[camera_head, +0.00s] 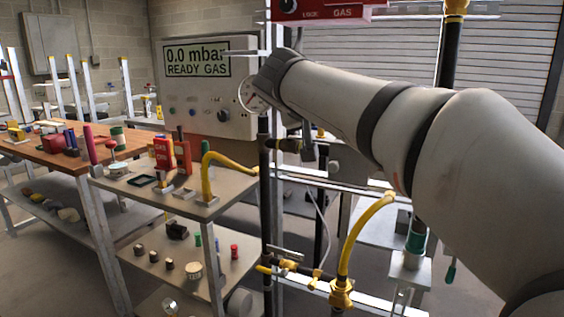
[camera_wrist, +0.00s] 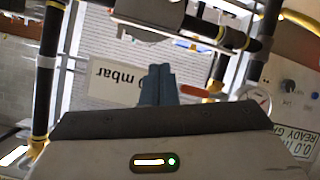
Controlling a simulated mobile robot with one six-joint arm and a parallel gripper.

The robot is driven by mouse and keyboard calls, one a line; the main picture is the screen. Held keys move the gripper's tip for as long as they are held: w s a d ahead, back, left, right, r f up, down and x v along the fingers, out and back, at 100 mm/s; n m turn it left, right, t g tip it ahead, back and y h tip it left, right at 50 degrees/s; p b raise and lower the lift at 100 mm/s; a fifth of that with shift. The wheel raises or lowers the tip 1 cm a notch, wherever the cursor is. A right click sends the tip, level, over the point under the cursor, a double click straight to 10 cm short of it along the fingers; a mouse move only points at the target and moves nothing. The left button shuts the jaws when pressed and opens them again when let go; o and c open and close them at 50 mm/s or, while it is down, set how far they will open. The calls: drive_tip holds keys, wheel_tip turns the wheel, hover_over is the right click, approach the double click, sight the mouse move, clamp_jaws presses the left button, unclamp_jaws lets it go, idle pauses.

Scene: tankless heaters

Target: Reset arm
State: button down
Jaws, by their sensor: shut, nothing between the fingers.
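My arm reaches in from the right in the head view and ends near the black pipework in front of the control panel. In the wrist view my gripper (camera_wrist: 158,72) shows as two blue-grey fingers pressed together, with nothing between them. The fingers are in front of a pale sign reading "0 mbar" (camera_wrist: 112,82), which appears upside down.
The gas panel (camera_head: 205,102) reads "0.0 mbar READY GAS". Black pipes (camera_head: 265,200) and a yellow hose (camera_head: 360,235) stand close below my arm. A red "LOCK GAS" box (camera_head: 330,10) hangs above. A bench (camera_head: 130,180) at left holds several small parts.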

drive_tip(key=s+d+f+g+y+p, duration=0.2)
drive_tip(key=s+f+g+p, duration=0.1)
drive_tip(key=s+p, duration=0.3)
drive_tip(key=s+d+f+g+y+p, duration=0.2)
drive_tip(key=s+f+p, duration=0.3)
drive_tip(key=s, duration=0.6)
drive_tip(key=s+d+f+n+g+y+p, duration=0.1)
drive_tip(key=s+d+f+g+p, duration=0.1)
drive_tip(key=s+p, duration=0.7)
drive_tip(key=shift+d+f+g+y, duration=0.15)
drive_tip(key=shift+f+g+y, duration=0.25)
drive_tip(key=shift+f+g, duration=0.5)
drive_tip(key=c, duration=2.2)
unclamp_jaws()
